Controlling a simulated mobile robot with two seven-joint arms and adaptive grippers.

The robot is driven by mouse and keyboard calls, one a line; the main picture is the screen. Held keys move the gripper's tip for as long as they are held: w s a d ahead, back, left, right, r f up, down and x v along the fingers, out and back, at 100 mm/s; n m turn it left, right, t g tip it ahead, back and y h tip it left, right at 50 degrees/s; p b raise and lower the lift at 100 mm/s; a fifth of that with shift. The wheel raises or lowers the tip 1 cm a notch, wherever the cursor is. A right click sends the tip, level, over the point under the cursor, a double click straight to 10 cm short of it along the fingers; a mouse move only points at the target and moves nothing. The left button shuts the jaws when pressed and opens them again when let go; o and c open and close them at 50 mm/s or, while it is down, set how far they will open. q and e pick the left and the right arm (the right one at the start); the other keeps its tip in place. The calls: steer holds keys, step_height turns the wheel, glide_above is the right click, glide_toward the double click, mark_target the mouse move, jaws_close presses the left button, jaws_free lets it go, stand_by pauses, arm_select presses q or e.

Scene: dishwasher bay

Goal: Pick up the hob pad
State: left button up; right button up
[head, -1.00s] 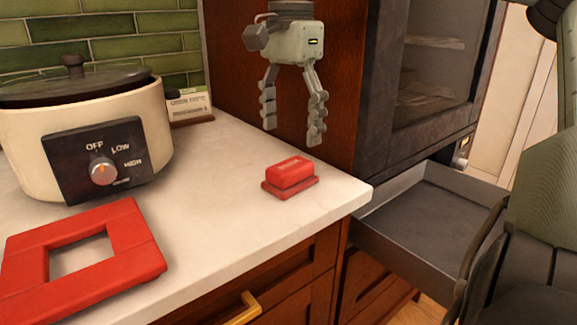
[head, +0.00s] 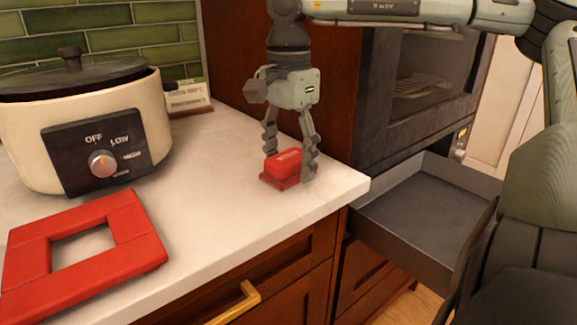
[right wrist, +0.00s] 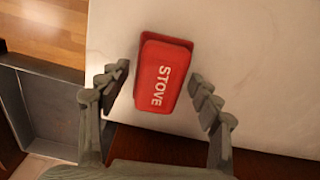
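The hob pad (head: 284,164) is a small red block on a wider red base, lying on the pale counter near its right front corner. In the right wrist view the pad (right wrist: 163,73) carries the white word STOVE. My right gripper (head: 288,166) points down over it, fingers open, one on each side of the pad. In the right wrist view the gripper (right wrist: 159,72) shows small gaps between the fingers and the pad's sides. The far finger is partly behind the pad in the head view. My left gripper is not in view.
A cream slow cooker (head: 85,130) with a dark lid stands at the back left. A red square frame (head: 135,232) lies in front of it. A small card holder (head: 188,98) stands by the wall. An open grey drawer (head: 425,215) sits right of the counter, below an oven (head: 425,85).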

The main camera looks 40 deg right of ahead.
steer(key=c, duration=0.8)
steer(key=shift+r, duration=0.1)
